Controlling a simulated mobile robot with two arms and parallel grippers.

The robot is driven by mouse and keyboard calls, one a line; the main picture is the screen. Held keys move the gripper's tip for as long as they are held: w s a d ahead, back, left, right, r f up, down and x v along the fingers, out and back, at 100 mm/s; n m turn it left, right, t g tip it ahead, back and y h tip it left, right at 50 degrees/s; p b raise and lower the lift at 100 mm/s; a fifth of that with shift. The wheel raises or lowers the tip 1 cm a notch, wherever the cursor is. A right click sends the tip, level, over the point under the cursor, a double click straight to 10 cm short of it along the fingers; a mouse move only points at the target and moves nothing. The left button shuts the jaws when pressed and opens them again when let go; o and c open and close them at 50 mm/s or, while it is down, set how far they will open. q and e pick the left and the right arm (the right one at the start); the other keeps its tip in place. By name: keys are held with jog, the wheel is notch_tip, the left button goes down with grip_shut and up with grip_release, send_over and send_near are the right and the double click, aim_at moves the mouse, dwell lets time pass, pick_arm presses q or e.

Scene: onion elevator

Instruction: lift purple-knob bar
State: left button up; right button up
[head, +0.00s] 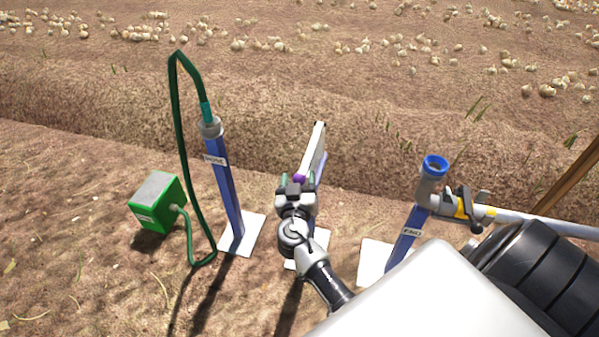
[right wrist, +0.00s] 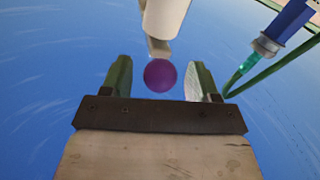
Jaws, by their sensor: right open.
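The purple knob (head: 299,179) shows just beyond my right gripper (head: 297,180) in the head view. It is on the near end of a pale bar (head: 315,150) that slants up and away. In the right wrist view the round purple knob (right wrist: 160,75) lies between the two green fingers of my right gripper (right wrist: 160,80), with a gap on each side. The pale bar (right wrist: 165,18) runs up from it. The right gripper is open, and no finger visibly touches the knob. The post under the bar is mostly hidden by my arm. My left gripper is not in view.
A blue post (head: 228,190) with a green hose (head: 181,130) stands on the left, beside a green box (head: 157,203). A blue post (head: 407,235) on the right carries a grey pipe elbow (head: 428,185) and valve (head: 465,207). Onions lie on the soil (head: 270,90) behind.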

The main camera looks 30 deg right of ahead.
jog(key=shift+x, duration=1.15)
grip_shut()
